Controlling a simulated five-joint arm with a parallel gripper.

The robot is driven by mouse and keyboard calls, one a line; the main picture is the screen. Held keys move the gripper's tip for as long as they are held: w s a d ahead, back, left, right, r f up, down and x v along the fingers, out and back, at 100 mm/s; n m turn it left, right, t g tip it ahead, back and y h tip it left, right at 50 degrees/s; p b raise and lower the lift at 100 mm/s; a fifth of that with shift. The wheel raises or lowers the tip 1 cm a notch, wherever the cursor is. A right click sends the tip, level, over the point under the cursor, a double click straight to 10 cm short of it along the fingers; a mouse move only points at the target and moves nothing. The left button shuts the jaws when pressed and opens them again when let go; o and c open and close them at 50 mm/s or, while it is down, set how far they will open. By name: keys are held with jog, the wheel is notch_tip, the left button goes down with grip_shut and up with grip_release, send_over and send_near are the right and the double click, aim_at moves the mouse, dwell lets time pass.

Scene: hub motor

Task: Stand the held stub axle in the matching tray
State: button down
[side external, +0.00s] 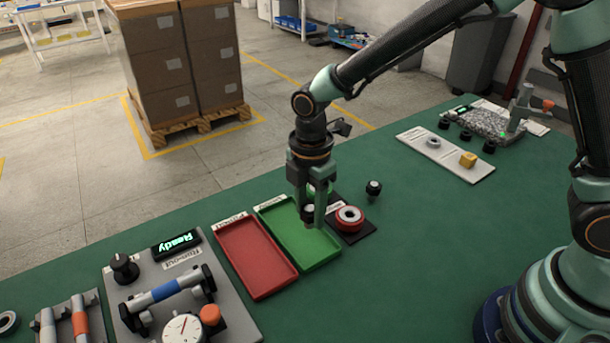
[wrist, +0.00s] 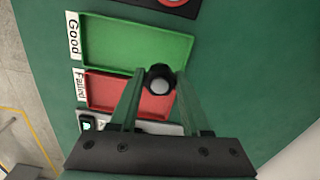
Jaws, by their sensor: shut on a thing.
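My gripper (side external: 313,218) is shut on the stub axle (side external: 309,210), a small dark part with a pale round end. In the wrist view the axle (wrist: 159,76) sits between my fingertips (wrist: 160,82), dark around a grey face. In the side view it hangs in front of the right part of the green tray (side external: 315,260). The green tray (wrist: 120,42) is labelled Good, and its visible floor is bare. The red tray (side external: 262,270), labelled Failed, lies beside it; its visible floor (wrist: 105,92) is bare too. The axle's height over the trays is hard to tell.
A red ring part (side external: 349,214) sits on a black pad right of the green tray. A small black part (side external: 373,188) stands behind it. A grey fixture with a dial gauge (side external: 183,329) and a Ready display (side external: 177,244) lies left. Open table spreads right.

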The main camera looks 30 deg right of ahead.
jog(key=shift+f, duration=3.1)
jog(key=shift+f, duration=0.1)
jog(key=shift+c, duration=1.8)
grip_release()
